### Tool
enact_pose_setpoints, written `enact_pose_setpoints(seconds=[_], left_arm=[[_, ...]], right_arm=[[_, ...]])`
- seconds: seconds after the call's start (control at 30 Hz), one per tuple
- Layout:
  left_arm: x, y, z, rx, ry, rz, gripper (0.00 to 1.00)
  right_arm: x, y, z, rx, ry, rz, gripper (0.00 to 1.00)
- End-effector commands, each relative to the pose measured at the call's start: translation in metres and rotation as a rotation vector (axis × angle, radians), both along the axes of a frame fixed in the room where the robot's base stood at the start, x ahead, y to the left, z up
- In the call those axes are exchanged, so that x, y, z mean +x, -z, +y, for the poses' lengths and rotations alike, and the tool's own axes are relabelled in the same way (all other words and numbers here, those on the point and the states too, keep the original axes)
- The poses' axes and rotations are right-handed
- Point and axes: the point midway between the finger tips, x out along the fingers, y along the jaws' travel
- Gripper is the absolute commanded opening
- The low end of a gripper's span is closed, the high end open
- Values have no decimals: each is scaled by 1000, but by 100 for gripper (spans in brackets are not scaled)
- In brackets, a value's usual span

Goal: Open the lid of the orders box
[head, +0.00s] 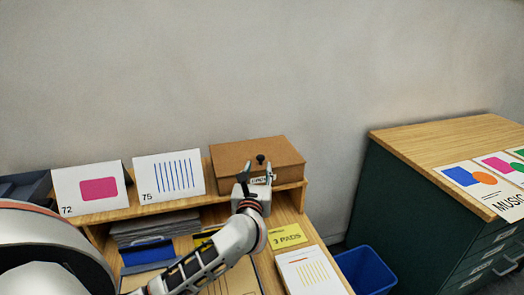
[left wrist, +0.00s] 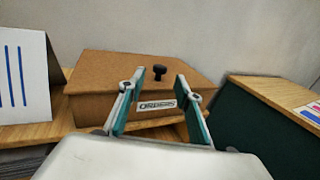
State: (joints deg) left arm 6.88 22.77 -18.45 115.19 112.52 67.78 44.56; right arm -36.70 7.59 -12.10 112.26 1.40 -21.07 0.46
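The orders box (head: 232,155) is a brown box on the shelf against the wall. Its lid is down, with a small dark knob (head: 261,159) on top near the front. In the left wrist view the box (left wrist: 100,85) carries a white label (left wrist: 156,105) reading ORDERS on its front, and the black knob (left wrist: 159,71) stands just beyond my fingertips. My left gripper (head: 257,170) is open and empty at the front of the box; its fingers (left wrist: 160,82) appear either side of the knob in the wrist view. I cannot tell whether they touch the box. My right gripper is not in view.
Cards marked 72 (head: 62,192) and 75 (head: 148,186) stand left of the box. Below are stacked papers (head: 155,226), a yellow pads sign (head: 287,236) and a lined pad (head: 310,272). A blue bin (head: 366,268) and a green cabinet (head: 395,200) are at right.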

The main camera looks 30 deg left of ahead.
Motion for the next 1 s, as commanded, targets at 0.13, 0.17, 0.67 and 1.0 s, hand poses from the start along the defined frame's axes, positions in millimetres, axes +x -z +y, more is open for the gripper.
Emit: enact_pose_setpoints(seconds=[0.13,0.17,0.67,1.0], left_arm=[[10,-1,5,3,-1,-1,34],[13,-1,7,3,-1,-2,34],[67,0,34,3,0,-1,34],[69,0,35,2,0,0,24]], right_arm=[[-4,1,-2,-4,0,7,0],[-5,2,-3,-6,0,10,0],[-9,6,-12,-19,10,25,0],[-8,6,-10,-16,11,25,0]])
